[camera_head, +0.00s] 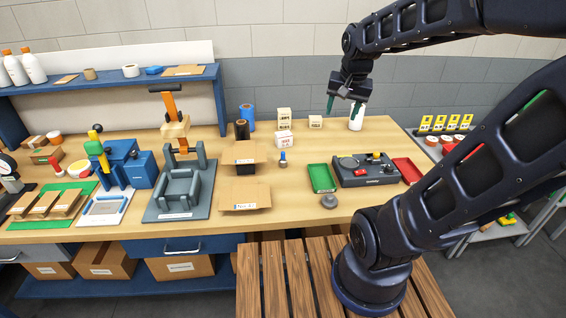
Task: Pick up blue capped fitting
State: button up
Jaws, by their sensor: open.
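The blue capped fitting (283,160) stands upright on the wooden bench, a small piece with a blue top and a paler lower part. It is in front of a white box and to the right of the open cardboard box. My gripper (343,107) is open and empty, its green-tipped fingers pointing down. It hangs above the back right of the bench, to the right of the fitting and well above it. A white cylinder (356,119) stands just behind or beside the right finger; I cannot tell whether they touch.
Near the fitting are a white box (285,139), an open cardboard box (245,193), a green tray (321,178) and a dark device (365,171). A grey knob (329,201) lies near the front edge. Bare bench surrounds the fitting's front side.

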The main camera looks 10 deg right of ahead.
jog(key=w+a+f+m+g, duration=0.2)
jog(key=w+a+f+m, duration=0.45)
jog(key=w, duration=0.55)
jog(key=m+g, duration=0.1)
jog(key=m, duration=0.3)
send_over(283, 160)
jog(key=w, duration=0.1)
notch_tip(283, 160, down, 11)
jog(key=shift+r, duration=0.1)
jog(key=shift+w+a+f+m, duration=0.2)
jog(key=shift+a+f+m, duration=0.05)
jog(key=shift+f, duration=0.4)
notch_tip(283, 160, down, 5)
jog(key=shift+s+d+f, duration=0.15)
jog(key=shift+f, duration=1.25)
jog(key=shift+s+d+f, duration=0.1)
jog(key=shift+f, duration=1.25)
jog(key=c, duration=1.1)
